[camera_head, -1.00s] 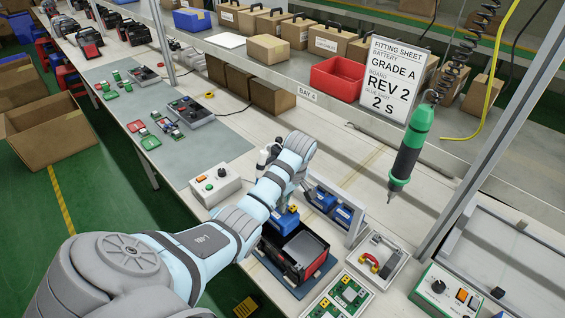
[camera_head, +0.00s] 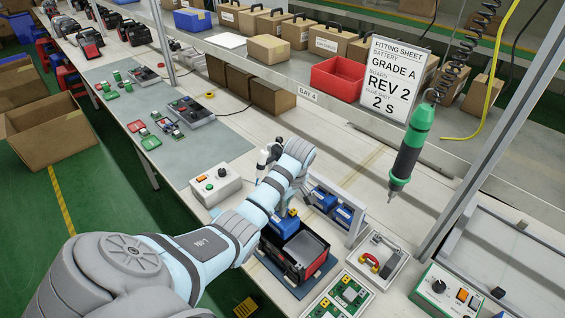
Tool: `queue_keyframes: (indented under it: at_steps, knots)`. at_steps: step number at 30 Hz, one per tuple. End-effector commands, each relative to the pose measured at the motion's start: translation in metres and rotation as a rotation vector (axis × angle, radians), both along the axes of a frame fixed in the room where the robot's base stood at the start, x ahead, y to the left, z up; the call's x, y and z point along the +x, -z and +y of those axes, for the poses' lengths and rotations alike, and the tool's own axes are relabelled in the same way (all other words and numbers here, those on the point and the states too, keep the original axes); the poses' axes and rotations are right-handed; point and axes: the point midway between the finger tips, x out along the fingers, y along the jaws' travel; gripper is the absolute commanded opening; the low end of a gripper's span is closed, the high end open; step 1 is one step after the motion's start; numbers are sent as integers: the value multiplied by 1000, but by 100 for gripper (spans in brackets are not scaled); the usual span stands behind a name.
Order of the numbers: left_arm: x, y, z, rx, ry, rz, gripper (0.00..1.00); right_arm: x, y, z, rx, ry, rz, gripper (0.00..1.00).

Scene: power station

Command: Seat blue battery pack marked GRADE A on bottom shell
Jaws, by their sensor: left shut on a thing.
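A blue battery pack (camera_head: 285,224) with a yellow part on top is at the back left of the black and red bottom shell (camera_head: 299,257). My left gripper (camera_head: 278,200) is shut on this pack; my wrist and forearm hide most of the fingers. I cannot tell whether the pack touches the shell floor. Its marking is not readable here. Several more blue packs (camera_head: 346,214) stand in a grey rack just behind the shell. A fitting sheet (camera_head: 393,75) reads BATTERY GRADE A, BOARD REV 2. My right gripper is not in view.
A tray of green boards (camera_head: 342,299) lies right of the shell, with a small parts tray (camera_head: 378,262) behind it. A green electric driver (camera_head: 411,148) hangs at the right. A control box (camera_head: 215,186) stands left of the gripper.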

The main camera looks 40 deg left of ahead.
Motion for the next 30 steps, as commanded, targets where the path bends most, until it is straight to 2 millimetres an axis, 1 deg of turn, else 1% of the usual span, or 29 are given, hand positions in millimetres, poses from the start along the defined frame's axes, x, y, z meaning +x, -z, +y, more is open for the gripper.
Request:
queue_keyframes:
  at_steps: [30]
  knots:
    - [0,58,0,1,-1,0,0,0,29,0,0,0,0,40]
